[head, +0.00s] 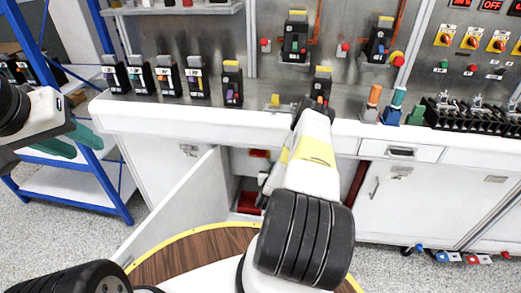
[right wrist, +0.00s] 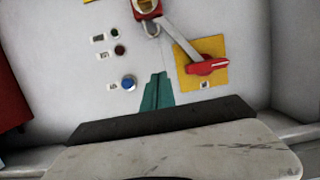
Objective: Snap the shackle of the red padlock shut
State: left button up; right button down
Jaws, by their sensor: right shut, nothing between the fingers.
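In the right wrist view, the red padlock (right wrist: 146,9) is at the top edge, partly cut off, with a pale round centre. A grey metal loop (right wrist: 152,29), apparently its shackle, shows just below it; I cannot tell whether it is latched. My right gripper (right wrist: 158,80) is shut and empty, its teal fingertips together below the padlock and apart from it in the picture. In the head view, the right gripper is hidden beyond my arm, and I cannot make out the padlock. My left gripper (head: 82,146) is open and empty at the left, its teal fingers apart.
A red rotary handle (right wrist: 208,67) on a yellow plate (right wrist: 209,46) is right of my right fingertips, with a grey bar above it. A blue button (right wrist: 128,82) is to their left. The bench (head: 150,115) holds several breakers; a cabinet door (head: 180,205) stands open below.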

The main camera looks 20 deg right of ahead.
jog(key=w+d+f, duration=0.1)
jog(key=w, duration=0.1)
jog(key=w+d+f, duration=0.1)
jog(key=w+f, duration=0.1)
jog(key=w+d+f, duration=0.1)
jog(key=w, duration=0.1)
jog(key=shift+d+f, duration=0.3)
jog(key=shift+d, duration=0.05)
jog(key=shift+f, duration=0.6)
